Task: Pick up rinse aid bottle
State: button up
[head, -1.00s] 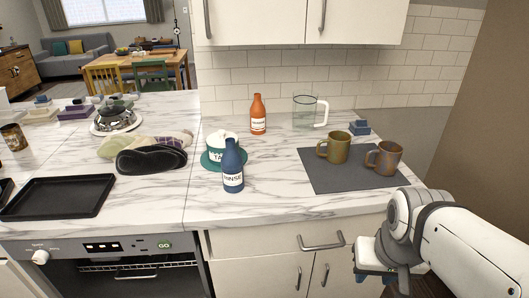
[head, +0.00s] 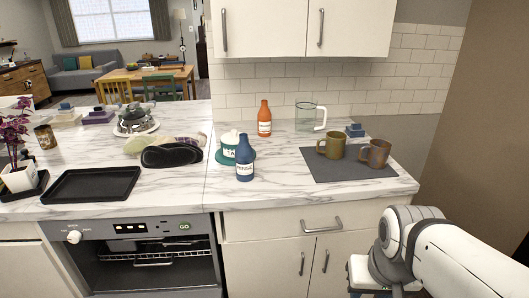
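The rinse aid bottle (head: 244,162) is a small dark blue bottle with a narrow neck and a white "RINSE" label. It stands upright on the white marble counter, near the front edge and just in front of a green and white canister on a green base (head: 229,148). My gripper (head: 362,280) is at the bottom right, in front of the lower cabinet, below counter height and well away from the bottle. Its fingers are cut off or hidden at the lower edge, so I cannot see whether it is open.
An orange bottle (head: 264,120) and a clear pitcher (head: 306,118) stand behind. Two brown mugs (head: 375,153) are on a dark mat (head: 340,172) to the right. A black sleep mask (head: 171,155) and black tray (head: 92,184) lie left. Upper cabinets (head: 305,28) hang above.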

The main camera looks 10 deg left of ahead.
aim_at(244, 154)
jog(key=u, duration=0.05)
jog(key=i, duration=0.9)
jog(key=z, duration=0.05)
